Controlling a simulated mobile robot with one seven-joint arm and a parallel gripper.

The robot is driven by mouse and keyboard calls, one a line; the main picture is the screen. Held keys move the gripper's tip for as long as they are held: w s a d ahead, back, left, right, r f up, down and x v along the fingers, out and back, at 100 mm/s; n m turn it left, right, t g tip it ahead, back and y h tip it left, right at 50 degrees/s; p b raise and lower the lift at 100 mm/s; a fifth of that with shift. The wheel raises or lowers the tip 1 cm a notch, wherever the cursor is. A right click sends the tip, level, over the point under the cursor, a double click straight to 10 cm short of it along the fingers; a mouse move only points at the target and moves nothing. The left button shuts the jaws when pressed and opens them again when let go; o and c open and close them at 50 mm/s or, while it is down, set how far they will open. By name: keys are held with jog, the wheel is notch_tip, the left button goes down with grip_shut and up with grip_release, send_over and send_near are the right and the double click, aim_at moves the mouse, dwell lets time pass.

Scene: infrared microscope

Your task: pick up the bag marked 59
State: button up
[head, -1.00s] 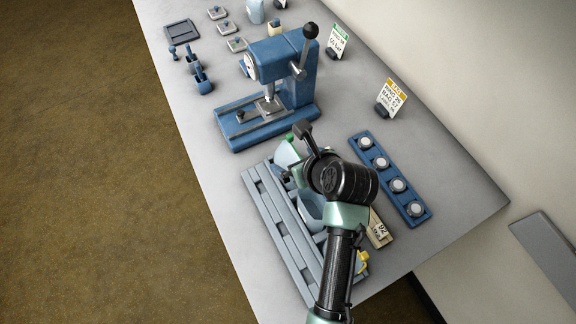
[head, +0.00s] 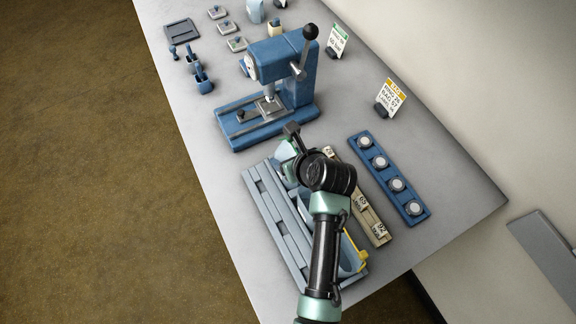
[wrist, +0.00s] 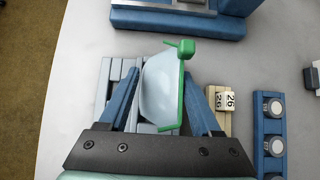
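A pale blue bag with a green clip edge (wrist: 162,88) stands in the wrist view between the two blue fingers of my gripper (wrist: 161,78). The fingers are apart, one on each side of the bag; I cannot tell whether they touch it. In the head view a bit of the green-edged bag (head: 284,152) shows, and my wrist hides most of my gripper. A bag with a yellow clip (head: 353,254) stands nearer the front of the rack (head: 272,205). I cannot read a 59 on either bag.
A beige strip (head: 371,217) with number tags lies right of the rack; one tag reads 26 in the wrist view (wrist: 225,100). A blue holder with round pieces (head: 390,172) lies beyond it. A blue press (head: 285,75) stands behind. Sign cards (head: 392,98) stand on the right.

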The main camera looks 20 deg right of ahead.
grip_shut()
